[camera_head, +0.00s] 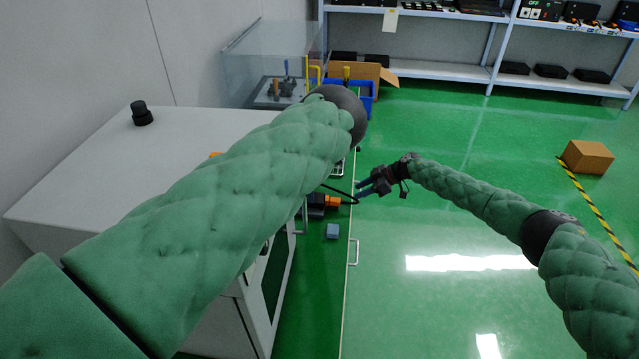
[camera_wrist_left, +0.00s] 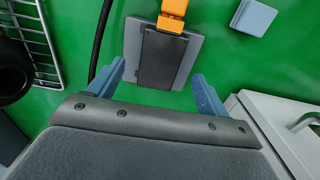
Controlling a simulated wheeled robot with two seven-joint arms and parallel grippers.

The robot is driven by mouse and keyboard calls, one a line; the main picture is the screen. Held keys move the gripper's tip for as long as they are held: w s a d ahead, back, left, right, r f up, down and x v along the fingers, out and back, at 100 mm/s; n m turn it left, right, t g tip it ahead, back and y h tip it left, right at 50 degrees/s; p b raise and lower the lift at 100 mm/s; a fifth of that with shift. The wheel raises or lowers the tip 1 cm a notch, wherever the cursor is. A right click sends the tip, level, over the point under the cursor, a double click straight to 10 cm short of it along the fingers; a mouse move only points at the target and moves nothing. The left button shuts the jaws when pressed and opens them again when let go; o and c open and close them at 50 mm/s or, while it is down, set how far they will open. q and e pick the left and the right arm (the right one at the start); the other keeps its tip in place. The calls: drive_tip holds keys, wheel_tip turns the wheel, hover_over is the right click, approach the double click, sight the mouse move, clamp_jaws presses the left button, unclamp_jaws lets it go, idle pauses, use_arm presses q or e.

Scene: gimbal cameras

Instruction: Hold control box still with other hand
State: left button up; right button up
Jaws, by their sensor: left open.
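The control box, seemingly the grey box with a dark centre panel (camera_wrist_left: 165,58), lies between and beyond my left fingertips in the left wrist view. An orange part (camera_wrist_left: 172,15) adjoins its far edge. My left gripper (camera_wrist_left: 158,74) is open, with one finger on each side of the box; I cannot tell whether they touch it. In the head view my left arm hides this gripper and most of the box; the orange part (camera_head: 333,201) shows there. My right gripper (camera_head: 364,188) is just right of it, fingers pointing left, near a black cable (camera_head: 338,191); its opening is unclear.
A small blue-grey block (camera_head: 333,231) lies near the box. The white cabinet (camera_head: 200,130) is at the left, with a white handled unit beside my left gripper (camera_wrist_left: 285,125). A wire rack (camera_wrist_left: 28,38) is close.

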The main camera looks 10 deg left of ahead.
sight(321, 200)
use_arm(q)
drive_tip(key=shift+f, duration=2.25)
drive_tip(key=shift+c, duration=0.5)
drive_tip(key=c, duration=1)
drive_tip(key=shift+c, duration=0.2)
